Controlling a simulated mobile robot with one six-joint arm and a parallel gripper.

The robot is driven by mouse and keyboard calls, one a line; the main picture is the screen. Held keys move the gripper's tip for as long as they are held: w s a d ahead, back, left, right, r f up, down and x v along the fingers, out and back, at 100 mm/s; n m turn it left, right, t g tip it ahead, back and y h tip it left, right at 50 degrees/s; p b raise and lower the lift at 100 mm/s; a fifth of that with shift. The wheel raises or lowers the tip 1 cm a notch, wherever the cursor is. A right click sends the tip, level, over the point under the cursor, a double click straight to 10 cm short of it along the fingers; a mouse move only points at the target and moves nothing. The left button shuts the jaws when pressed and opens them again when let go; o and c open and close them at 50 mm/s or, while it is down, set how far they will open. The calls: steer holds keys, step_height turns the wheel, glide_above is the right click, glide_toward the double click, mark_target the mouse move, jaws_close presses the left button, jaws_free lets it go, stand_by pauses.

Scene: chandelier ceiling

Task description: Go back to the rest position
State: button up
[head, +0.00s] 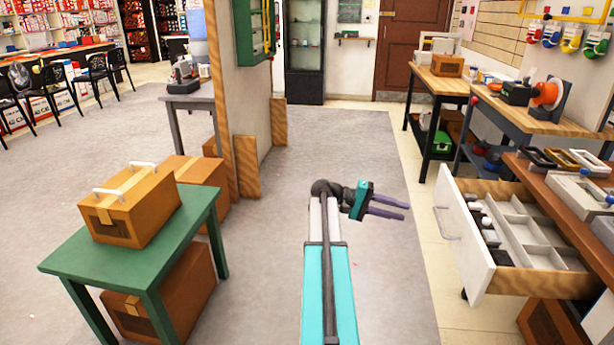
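My gripper (390,207) is at the end of my teal arm, in the middle of the head view, over the grey floor. Its two purple-grey fingers point right and stand apart with a narrow gap between them. Nothing shows between the fingers. It touches nothing that I can see.
An open white drawer (463,240) with a compartment insert juts out on the right. A green table (72,262) with a cardboard box (130,210) stands at the left. A partition wall (240,100) rises behind it. The grey floor (340,150) ahead is clear towards a brown door (412,40).

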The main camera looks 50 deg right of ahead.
steer(key=w+a+f+n+t+h+p, duration=0.1)
steer(key=w+a+f+n+p, duration=0.15)
steer(key=w+a, duration=0.35)
steer(key=w+a+f+n+t+h+p, duration=0.1)
steer(key=w+a+f+n+h+p, duration=0.2)
steer(key=w, duration=0.5)
steer(key=w+a+f+n+t+y+p, duration=0.1)
steer(key=w+a+f+n+t+p, duration=0.15)
steer(key=a+f, duration=0.45)
steer(key=w+a+f+n+t+p, duration=0.1)
steer(key=w+a+f+p, duration=0.2)
steer(key=a, duration=0.8)
steer(key=s+a+f+n+t+y+p, duration=0.1)
steer(key=s+a+f, duration=0.4)
steer(key=a, duration=0.8)
steer(key=s+a+f+n+y+p, duration=0.1)
steer(key=s+a+f+y+p, duration=0.2)
steer(key=a, duration=1.1)
steer(key=s+a+f+n+t+y+p, duration=0.1)
steer(key=s+a+f+y, duration=0.5)
steer(key=a, duration=0.8)
step_height(320, 180, down, 4)
steer(key=shift+s+r+t+y+p, duration=0.15)
steer(key=shift+s+t+y+p, duration=0.4)
steer(key=shift+s, duration=0.6)
